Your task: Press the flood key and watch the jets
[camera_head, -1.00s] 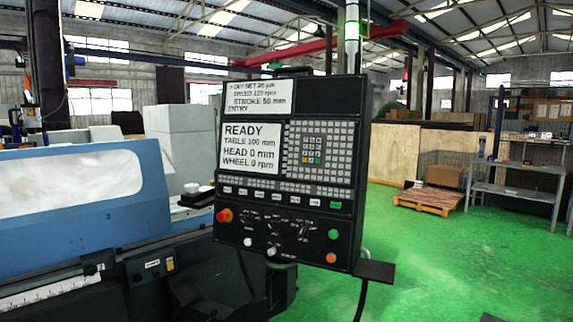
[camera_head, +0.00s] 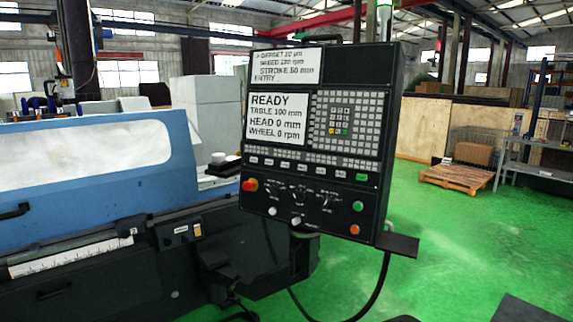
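The control panel (camera_head: 300,215) stands in the middle of the view, a black box tilted slightly, on the grinder's right side. Its upper display (camera_head: 285,65) lists offset, speed, stroke 50 mm and entry. Its lower display (camera_head: 277,120) reads READY, table 100 mm, head 0 mm, wheel 0 rpm. Below runs a row of small white keys (camera_head: 302,169) ending in a green key (camera_head: 361,177). Their labels are too small to read, so I cannot tell which is the flood key. No coolant jets show. My gripper is not in view.
The blue grinder (camera_head: 60,210) with a pale window (camera_head: 90,155) fills the left. A red knob (camera_head: 250,185) and green and orange buttons are on the panel. A small shelf (camera_head: 398,244) juts from its lower right. Green floor (camera_head: 465,240) is open at right, before a pallet (camera_head: 455,178).

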